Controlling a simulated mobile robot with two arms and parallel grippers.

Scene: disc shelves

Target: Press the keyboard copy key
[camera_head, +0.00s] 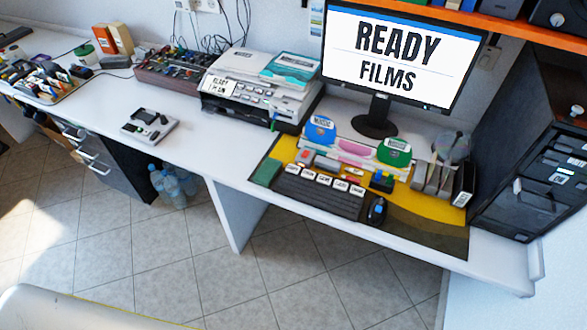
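The keyboard (318,194) is dark and lies on a yellow and dark mat near the front edge of the desk, below the monitor. Several large white labelled keys (323,180) run along its back row. Their lettering is too small to read, so I cannot tell which is the copy key. The monitor (398,55) shows "READY FILMS". Neither of my grippers is in view.
A mouse (377,210) lies right of the keyboard. Discs and small boxes stand behind it. A printer (258,90) is to the left, and a dark cabinet (535,165) to the right. Tiled floor (290,265) in front of the desk is clear.

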